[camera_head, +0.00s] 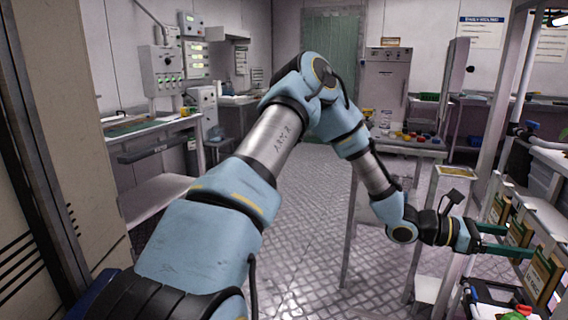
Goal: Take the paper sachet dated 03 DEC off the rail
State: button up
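Several paper sachets, brown and green with pale labels, hang in a row on the rack at the right edge: a far one (500,207), a middle one (519,234) and a near one (541,276). The dates are too small to read, so I cannot tell which is 03 DEC. My gripper (516,241) points right into the row, its two green fingers spread apart. The middle sachet shows between and behind the fingers; I cannot tell whether they touch it. The rail is not clearly visible.
The rack's pale posts (492,130) stand close around my gripper. A shelf below holds a dark-framed tray (490,294) with green and red items. A side table (408,143) with coloured items stands behind my arm. The patterned floor (300,230) is clear in the middle.

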jog(key=shift+r, duration=0.25)
jog(key=shift+r+p, duration=0.45)
jog(key=shift+p, duration=0.15)
jog(key=shift+p+v, duration=1.35)
jog(key=shift+v, duration=3.15)
